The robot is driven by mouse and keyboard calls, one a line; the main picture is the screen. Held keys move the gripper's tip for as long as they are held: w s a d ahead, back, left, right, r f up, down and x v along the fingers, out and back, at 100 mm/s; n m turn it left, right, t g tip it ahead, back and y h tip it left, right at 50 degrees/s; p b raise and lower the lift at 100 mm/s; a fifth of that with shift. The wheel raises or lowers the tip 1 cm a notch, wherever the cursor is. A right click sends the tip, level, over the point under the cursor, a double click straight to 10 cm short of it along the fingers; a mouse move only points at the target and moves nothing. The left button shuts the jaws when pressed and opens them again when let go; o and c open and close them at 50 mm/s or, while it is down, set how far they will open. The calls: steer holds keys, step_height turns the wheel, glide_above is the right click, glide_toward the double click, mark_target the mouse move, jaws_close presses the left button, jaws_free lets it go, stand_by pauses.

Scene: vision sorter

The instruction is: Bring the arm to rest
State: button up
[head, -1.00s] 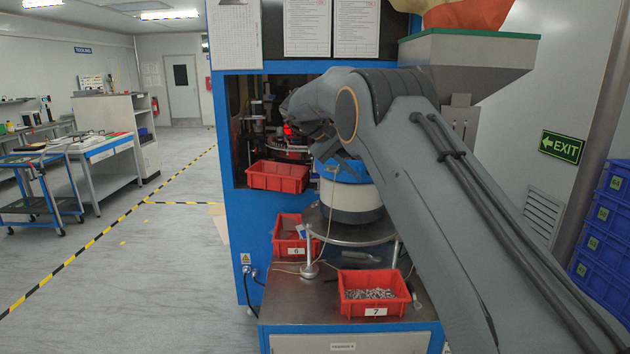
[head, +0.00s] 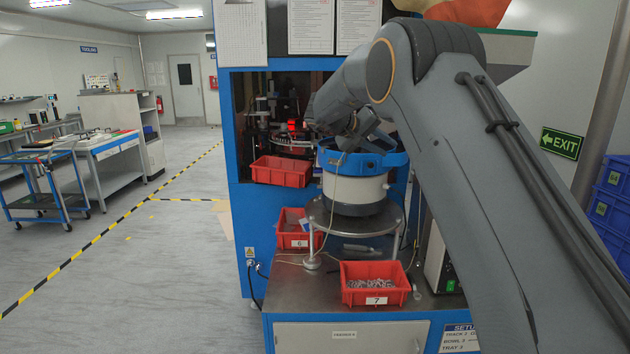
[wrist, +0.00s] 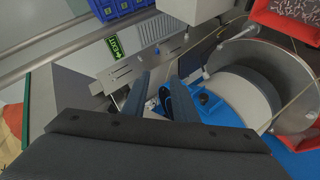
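My arm (head: 470,150) reaches in from the lower right of the head view, its elbow raised and its forearm bent down to the left. My gripper shows in the wrist view (wrist: 157,85) with two dark fingers apart and nothing between them. In the head view the wrist end is above the blue-rimmed feeder bowl (head: 352,186), and the fingers are hard to make out there. The bowl also shows beyond the fingers in the wrist view (wrist: 245,95). I cannot tell how much space lies between gripper and bowl.
Red bin 7 (head: 374,298) with small metal parts stands on the bench front. Red bin 6 (head: 292,240) and another red bin (head: 281,171) are to the left. A blue machine frame (head: 232,200) stands behind. A hopper (head: 510,55) is behind my arm. The left floor is open.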

steer(key=s+a+f+n+t+y+b, duration=0.1)
steer(key=s+a+f+t+y+b, duration=0.15)
steer(key=s+f+y, duration=0.45)
steer(key=s+a+f+n+t+y+b, duration=0.1)
steer(key=s+a+f+y+b, duration=0.2)
steer(key=s+f, duration=0.55)
steer(key=s+d+f+g, duration=0.1)
steer(key=s+f, duration=0.3)
steer(key=s, duration=0.6)
steer(key=s+d+f+m+g, duration=0.1)
steer(key=s+f+g, duration=0.3)
steer(key=s, duration=0.7)
steer(key=s+d+f+m+g, duration=0.1)
steer(key=s+f, duration=0.4)
steer(key=s, duration=0.5)
steer(key=shift+s+d+f+g+y, duration=0.15)
steer(key=shift+d+f+g+y, duration=0.35)
steer(key=shift+g, duration=0.75)
steer(key=shift+d+r, duration=0.1)
